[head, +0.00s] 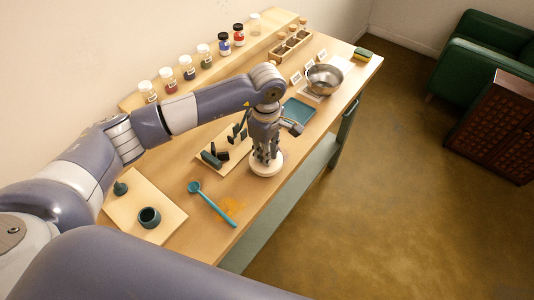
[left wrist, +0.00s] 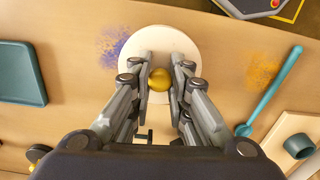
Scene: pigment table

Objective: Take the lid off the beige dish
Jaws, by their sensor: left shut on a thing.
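The beige dish with its lid (head: 266,169) is a pale round shape on the table near its front edge, under my left gripper. In the left wrist view the lid (left wrist: 150,37) is a pale disc with a gold knob (left wrist: 160,79) in its middle. My left gripper (head: 266,157) points down over the lid. In the left wrist view its fingers (left wrist: 160,82) are closed on both sides of the knob. The dish body is mostly hidden below the lid, and I cannot tell whether the two are apart. My right gripper is not in view.
A teal spoon (head: 212,204) and a board with a dark teal mortar (head: 149,217) lie to the left. A teal tray (head: 299,112) and a metal bowl (head: 325,79) lie farther right. Jars (head: 188,67) line the back shelf. Orange powder (head: 234,206) marks the front tabletop.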

